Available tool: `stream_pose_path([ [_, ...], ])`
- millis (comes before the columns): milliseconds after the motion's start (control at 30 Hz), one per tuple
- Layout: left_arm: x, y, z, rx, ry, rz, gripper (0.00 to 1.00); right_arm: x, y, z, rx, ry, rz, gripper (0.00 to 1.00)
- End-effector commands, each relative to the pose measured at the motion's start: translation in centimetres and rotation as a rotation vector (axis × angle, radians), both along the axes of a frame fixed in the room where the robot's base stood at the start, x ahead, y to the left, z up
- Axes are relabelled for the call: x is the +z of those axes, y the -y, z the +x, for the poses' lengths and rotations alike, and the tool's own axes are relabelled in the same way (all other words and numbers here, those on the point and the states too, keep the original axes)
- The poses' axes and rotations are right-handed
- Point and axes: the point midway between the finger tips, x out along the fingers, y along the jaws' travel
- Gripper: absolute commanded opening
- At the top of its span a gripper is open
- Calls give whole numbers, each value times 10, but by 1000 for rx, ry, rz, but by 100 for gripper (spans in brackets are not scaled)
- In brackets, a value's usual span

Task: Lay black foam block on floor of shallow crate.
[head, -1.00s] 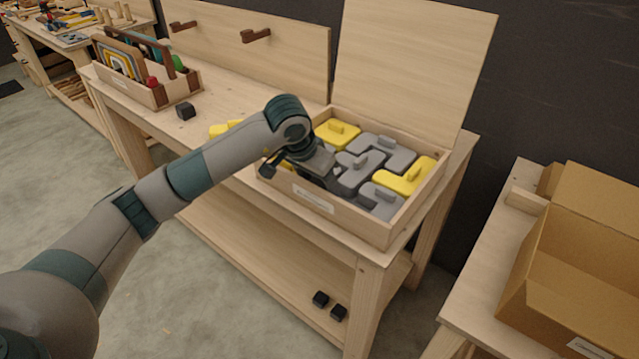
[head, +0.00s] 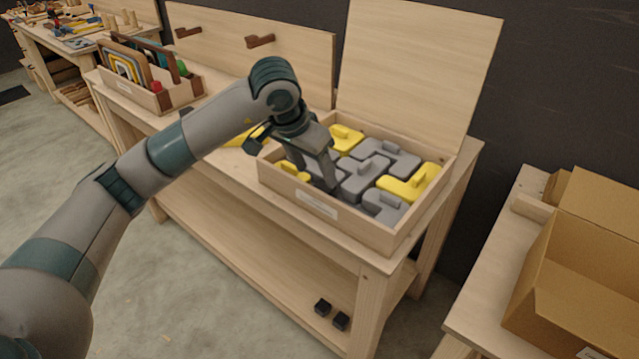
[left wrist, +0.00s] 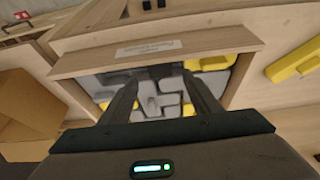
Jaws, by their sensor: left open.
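Two small black blocks stand on the bench's lower shelf, one (head: 322,307) beside the other (head: 341,321); I cannot tell if they are foam. Another black block on the benchtop is largely or wholly hidden behind my left arm in the head view. The shallow wooden crate (head: 372,232) stands on the bench, filled with grey and yellow forms that cover most of its floor. My left gripper (head: 318,182) is over the crate's left part, fingers pointing down; in the left wrist view (left wrist: 160,82) they are apart with nothing gripped. My right gripper is not in view.
A yellow form (left wrist: 300,62) lies on the benchtop beside the crate. A tall wooden panel (head: 420,75) rises behind the crate. A wooden carrier (head: 150,92) stands at the bench's far left, and an open cardboard box (head: 585,265) on the right-hand table.

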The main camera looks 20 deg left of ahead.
Motion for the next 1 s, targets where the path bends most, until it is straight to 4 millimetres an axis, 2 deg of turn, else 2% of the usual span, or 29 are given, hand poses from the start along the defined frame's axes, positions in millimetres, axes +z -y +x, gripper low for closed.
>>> stream_pose_path([
  [100,17,-3,-6,-1,3,1,57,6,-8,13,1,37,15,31],
  [300,32,-5,-13,-1,1,0,57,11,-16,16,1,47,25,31],
  [633,35,-5,-14,-1,-1,1,57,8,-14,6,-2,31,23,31],
  [1000,35,-5,-14,0,-1,0,57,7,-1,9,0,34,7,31],
])
